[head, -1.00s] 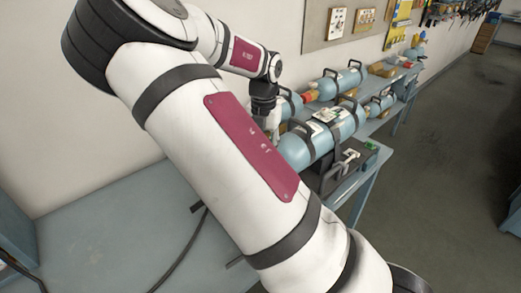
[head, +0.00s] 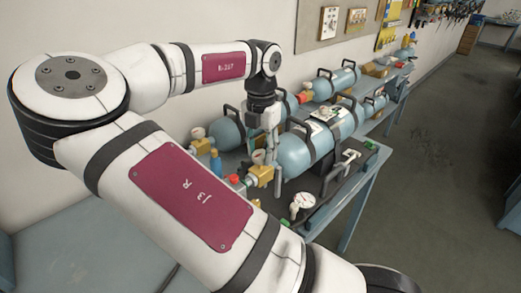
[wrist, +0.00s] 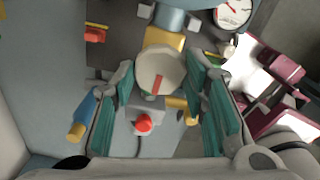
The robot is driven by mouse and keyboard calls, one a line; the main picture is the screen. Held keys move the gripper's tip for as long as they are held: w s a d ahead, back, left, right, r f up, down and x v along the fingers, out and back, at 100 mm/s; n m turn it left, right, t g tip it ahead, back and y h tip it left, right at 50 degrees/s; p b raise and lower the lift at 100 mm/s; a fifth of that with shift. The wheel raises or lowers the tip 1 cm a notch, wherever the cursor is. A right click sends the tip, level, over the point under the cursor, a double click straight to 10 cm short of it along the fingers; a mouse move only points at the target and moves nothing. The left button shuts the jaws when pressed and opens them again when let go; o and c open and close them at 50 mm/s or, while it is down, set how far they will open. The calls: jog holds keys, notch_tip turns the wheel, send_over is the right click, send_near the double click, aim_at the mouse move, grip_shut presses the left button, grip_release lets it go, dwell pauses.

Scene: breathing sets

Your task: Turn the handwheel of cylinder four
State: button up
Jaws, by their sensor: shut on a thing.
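A round cream handwheel (wrist: 161,70) with a red mark on its face shows in the wrist view. It sits between the two teal-padded fingers of my gripper (wrist: 160,85), which is shut on it. In the head view my gripper (head: 271,165) points down beside the near end of a large light-blue cylinder (head: 294,154), close to brass fittings (head: 261,175). The held handwheel is not clearly visible there. I cannot read a number on the cylinder.
A pressure gauge (head: 302,203) stands on the dark base near the bench's front edge. A blue-and-brass fitting (wrist: 83,115) and a red knob (wrist: 143,123) lie close to the fingers. More blue cylinders (head: 332,83) lie behind. The floor (head: 425,180) to the right is clear.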

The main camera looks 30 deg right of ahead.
aim_at(261, 154)
jog(key=o, duration=1.2)
jog(key=shift+c, duration=0.2)
notch_tip(261, 154, up, 12)
